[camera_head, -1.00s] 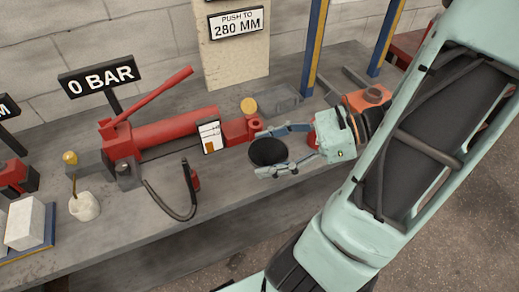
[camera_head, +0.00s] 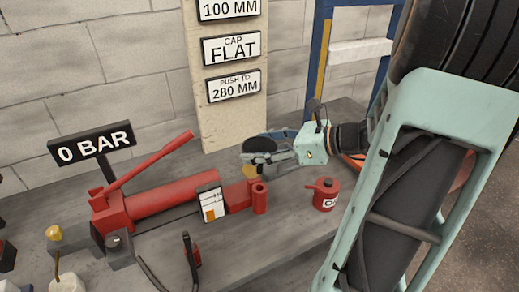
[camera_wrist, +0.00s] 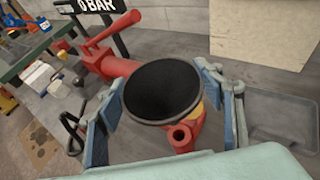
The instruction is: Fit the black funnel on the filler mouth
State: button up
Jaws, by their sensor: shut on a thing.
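My gripper (camera_head: 266,151) is shut on the black funnel (camera_head: 259,145) and holds it in the air above the bench. In the wrist view, the funnel (camera_wrist: 162,92) sits between the two fingers with its wide dark opening facing the camera; its spout is hidden. The red pump (camera_head: 170,205) lies on the bench below and to the left.
A red can (camera_head: 323,195) stands on the bench to the right. A white card (camera_head: 211,205) stands before the pump. A signboard (camera_head: 232,85) rises behind, and a blue post (camera_head: 318,60) stands right of it.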

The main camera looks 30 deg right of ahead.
aim_at(259, 172)
jog(key=shift+r, duration=0.1)
jog(key=shift+f+b, duration=1.65)
jog(key=shift+f, duration=1.35)
jog(key=shift+p, duration=0.7)
jog(key=shift+f+b, duration=1.3)
jog(key=shift+f, duration=0.65)
jog(key=o, duration=1.2)
jog(key=v, duration=1.2)
jog(key=shift+r, duration=0.1)
